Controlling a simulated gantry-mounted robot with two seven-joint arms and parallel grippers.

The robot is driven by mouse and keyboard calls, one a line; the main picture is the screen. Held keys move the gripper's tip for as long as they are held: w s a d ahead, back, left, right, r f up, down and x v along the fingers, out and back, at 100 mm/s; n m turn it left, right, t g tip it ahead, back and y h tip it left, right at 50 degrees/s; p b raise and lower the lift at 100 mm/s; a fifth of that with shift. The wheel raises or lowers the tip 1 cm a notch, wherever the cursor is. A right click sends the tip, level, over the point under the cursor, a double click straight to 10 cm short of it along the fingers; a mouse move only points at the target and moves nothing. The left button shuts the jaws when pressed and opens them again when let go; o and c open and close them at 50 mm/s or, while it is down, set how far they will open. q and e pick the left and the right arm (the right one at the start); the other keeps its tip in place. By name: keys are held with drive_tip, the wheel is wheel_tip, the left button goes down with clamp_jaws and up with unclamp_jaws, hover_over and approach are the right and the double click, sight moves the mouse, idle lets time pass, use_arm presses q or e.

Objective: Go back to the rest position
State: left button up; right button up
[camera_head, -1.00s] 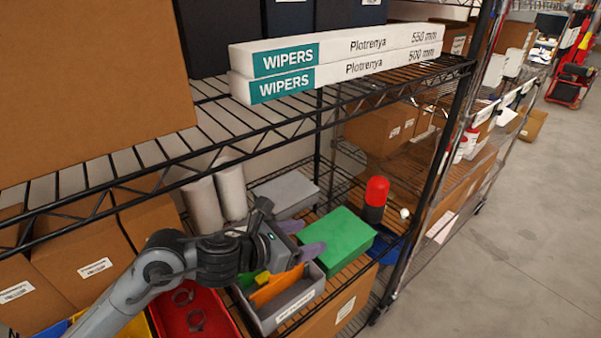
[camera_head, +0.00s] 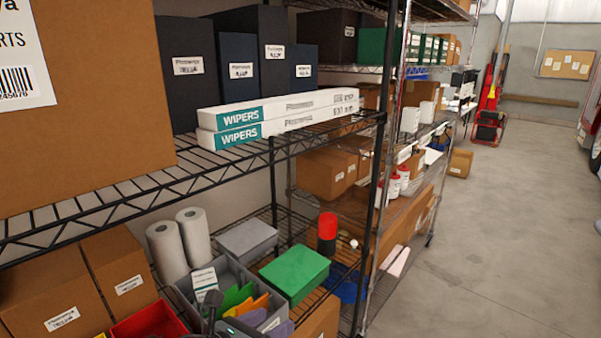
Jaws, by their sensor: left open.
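My left gripper (camera_head: 222,322) shows only in part at the bottom edge, low in front of the grey bin (camera_head: 186,296). Its dark, blurred parts overlap the bin's front, and no held object shows there. My right gripper is not in view. The bin holds a white labelled box, green and orange flat pieces (camera_head: 236,296) and something purple.
A wire shelf rack (camera_head: 200,176) fills the left and middle. Its upper shelf bears two long wiper boxes (camera_head: 290,116). Below stand paper rolls (camera_head: 166,250), a green box (camera_head: 295,272) and a red-topped black object (camera_head: 327,232). The floor (camera_head: 480,240) at right is clear.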

use_arm(q)
drive_tip(key=s+a+f+m+g+y+p, duration=0.1)
drive_tip(key=s+a+f+m+g+y, duration=0.15)
drive_tip(key=s+a+f+m, duration=0.5)
drive_tip(key=s+a+f+m+g+y, duration=0.25)
drive_tip(key=s+f+m, duration=0.55)
drive_tip(key=s+m, duration=0.55)
drive_tip(key=s+a+f+m+g+y+p, duration=0.15)
drive_tip(key=s+a+f+m+y, duration=0.3)
drive_tip(key=s+f+m, duration=0.6)
wheel_tip(320, 180, up, 41)
drive_tip(key=w+a+m+p, duration=0.1)
drive_tip(key=p, duration=3.6)
drive_tip(key=shift+h, duration=0.45)
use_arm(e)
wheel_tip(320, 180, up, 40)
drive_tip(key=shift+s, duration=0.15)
use_arm(q)
drive_tip(key=shift+f+g, duration=0.15)
drive_tip(key=shift+g, duration=0.1)
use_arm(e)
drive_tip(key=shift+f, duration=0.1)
